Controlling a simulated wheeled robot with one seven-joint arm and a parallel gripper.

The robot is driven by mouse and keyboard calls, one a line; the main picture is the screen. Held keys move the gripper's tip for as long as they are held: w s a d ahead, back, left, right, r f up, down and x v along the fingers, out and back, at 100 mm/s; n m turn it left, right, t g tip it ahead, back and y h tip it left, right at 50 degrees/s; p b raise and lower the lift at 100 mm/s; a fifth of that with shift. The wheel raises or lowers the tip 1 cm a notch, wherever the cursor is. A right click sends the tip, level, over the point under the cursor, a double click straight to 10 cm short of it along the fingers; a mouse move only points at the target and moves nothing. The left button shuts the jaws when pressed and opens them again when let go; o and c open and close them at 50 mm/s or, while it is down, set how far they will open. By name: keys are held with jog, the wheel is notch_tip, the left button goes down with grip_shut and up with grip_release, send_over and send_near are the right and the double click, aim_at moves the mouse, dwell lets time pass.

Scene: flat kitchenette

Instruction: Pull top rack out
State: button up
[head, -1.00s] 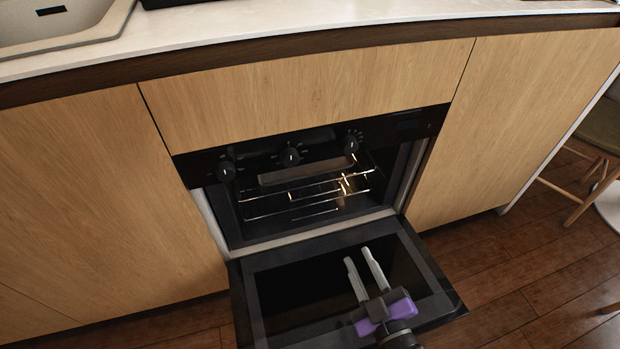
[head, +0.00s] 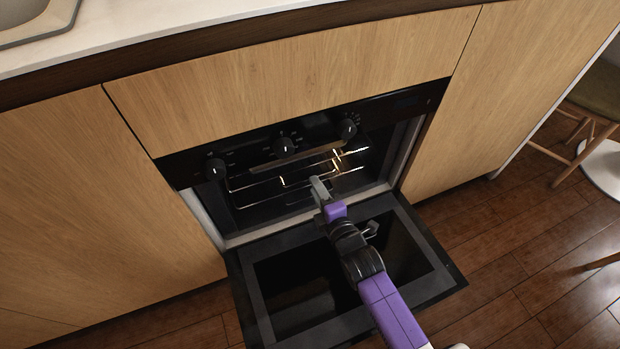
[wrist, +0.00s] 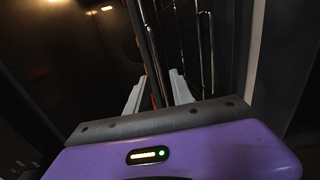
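The oven (head: 208,215) is open, with its door (head: 250,300) folded down. Thin wire racks show inside. The top rack (head: 252,185) is inside the cavity, with its front rail crossing the opening. My gripper (head: 318,186) is at the oven mouth above the door, its fingers pointing inward near the front rails. In the wrist view, the two pale fingers (wrist: 157,90) are apart, with thin metal rods (wrist: 153,55) running between and just beyond them. I cannot tell whether the fingers touch a rod. My gripper hides part of the racks in the head view.
The control panel with knobs (head: 284,146) sits just above the opening. Wooden cabinet fronts (head: 500,100) flank the oven, and a pale countertop (head: 200,35) runs above.

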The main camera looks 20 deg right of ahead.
jog(key=w, duration=0.2)
jog(key=w+f+b, duration=0.1)
jog(key=w, duration=0.1)
jog(key=shift+w+b, duration=0.3)
jog(key=shift+w, duration=0.1)
grip_shut()
dwell(1.1)
